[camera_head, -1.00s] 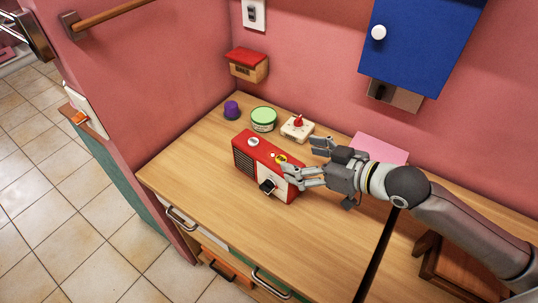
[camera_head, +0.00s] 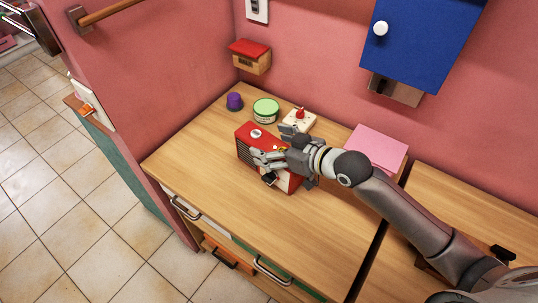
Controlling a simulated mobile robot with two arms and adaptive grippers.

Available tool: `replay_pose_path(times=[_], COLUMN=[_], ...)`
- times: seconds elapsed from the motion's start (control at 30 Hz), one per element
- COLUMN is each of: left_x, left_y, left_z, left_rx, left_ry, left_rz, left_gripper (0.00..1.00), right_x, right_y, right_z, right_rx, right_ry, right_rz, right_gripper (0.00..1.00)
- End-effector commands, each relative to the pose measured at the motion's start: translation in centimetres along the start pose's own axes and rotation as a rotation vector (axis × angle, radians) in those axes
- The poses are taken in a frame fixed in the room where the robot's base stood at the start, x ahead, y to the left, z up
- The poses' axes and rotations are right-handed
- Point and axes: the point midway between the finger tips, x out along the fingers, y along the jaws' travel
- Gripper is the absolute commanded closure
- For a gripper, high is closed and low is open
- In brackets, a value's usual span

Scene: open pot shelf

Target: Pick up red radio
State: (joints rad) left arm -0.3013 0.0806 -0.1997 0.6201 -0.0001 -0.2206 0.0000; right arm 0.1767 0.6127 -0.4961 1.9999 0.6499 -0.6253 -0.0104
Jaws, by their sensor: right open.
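The red radio (camera_head: 256,133) stands on the wooden counter, with a white front part and a dark grille on its left end. My right gripper (camera_head: 268,144) comes in from the right and is open. Its fingers are over and in front of the radio's right half and hide part of it. One finger shows near the radio's front side and another near its back side. I cannot tell whether they touch it. My left gripper is not in view.
Behind the radio stand a purple cup (camera_head: 235,102), a green-lidded tin (camera_head: 265,110) and a white box with a red knob (camera_head: 300,120). A pink box (camera_head: 377,146) stands to the right. A blue cabinet (camera_head: 420,45) hangs above. The counter's front left (camera_head: 200,165) is clear.

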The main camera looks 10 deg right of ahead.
Motion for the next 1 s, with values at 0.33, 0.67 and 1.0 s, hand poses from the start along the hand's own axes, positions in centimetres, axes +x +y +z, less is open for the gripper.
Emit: replay_pose_path(times=[0.33,0.67,1.0], left_x=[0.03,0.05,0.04], left_y=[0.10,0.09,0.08], left_z=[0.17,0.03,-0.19], left_rx=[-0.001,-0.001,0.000], left_ry=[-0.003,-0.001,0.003], left_rz=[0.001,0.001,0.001], left_gripper=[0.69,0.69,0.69], right_x=[-0.04,-0.02,-0.04], right_y=[0.04,0.01,0.00], right_z=[0.03,0.18,0.07], right_rx=[0.000,0.001,0.000], right_ry=[0.000,-0.003,0.000], right_rz=[0.001,0.000,0.000], right_gripper=[0.44,0.86,1.00])
